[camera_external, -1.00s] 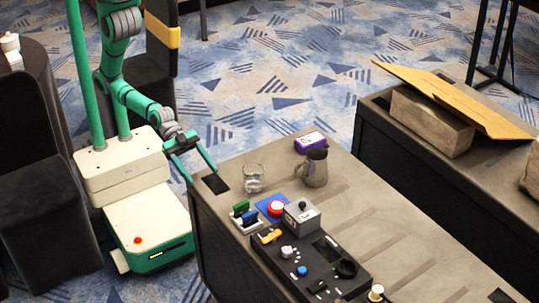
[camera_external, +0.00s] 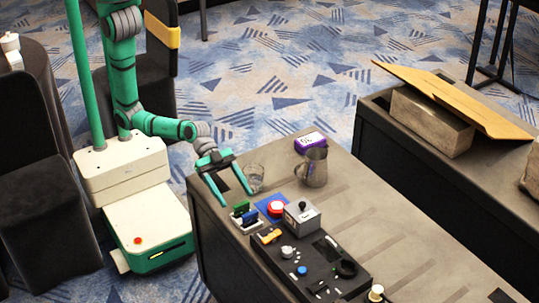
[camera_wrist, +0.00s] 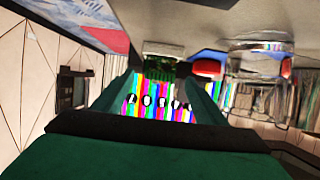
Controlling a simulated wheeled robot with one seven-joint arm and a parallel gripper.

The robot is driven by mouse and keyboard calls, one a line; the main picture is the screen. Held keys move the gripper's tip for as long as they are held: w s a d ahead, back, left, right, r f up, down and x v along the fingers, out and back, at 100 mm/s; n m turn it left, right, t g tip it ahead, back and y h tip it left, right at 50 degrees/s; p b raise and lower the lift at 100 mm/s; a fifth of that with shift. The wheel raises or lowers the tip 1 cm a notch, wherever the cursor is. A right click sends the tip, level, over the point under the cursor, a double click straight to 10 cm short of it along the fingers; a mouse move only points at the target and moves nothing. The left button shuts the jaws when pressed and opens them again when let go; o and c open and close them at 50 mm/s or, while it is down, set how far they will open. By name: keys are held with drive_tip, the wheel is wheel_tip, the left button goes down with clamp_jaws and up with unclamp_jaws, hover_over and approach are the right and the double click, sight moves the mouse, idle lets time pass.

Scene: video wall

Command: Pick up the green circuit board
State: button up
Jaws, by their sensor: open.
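The green circuit board (camera_external: 241,207) is small and stands upright in a pale holder (camera_external: 246,226) near the table's left end. A blue board (camera_external: 250,217) stands just in front of it in the same holder. My gripper (camera_external: 238,199) is open and empty, its two green fingers reaching over the table with the tips close to the green board. In the wrist view the green board (camera_wrist: 162,69) shows ahead, between the ends of the fingers. I cannot tell whether the fingertips touch it.
A clear glass (camera_external: 254,178) stands close to my right finger. A red button (camera_external: 276,208) on a blue base and a grey box (camera_external: 302,216) are right of the boards. A dark control panel (camera_external: 330,275), a metal jug (camera_external: 314,168) and a purple-and-white box (camera_external: 309,143) share the table (camera_external: 400,225).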

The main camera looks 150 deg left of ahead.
sight(242, 207)
drive_tip(key=shift+x, duration=2.8)
drive_tip(key=c, duration=1.1)
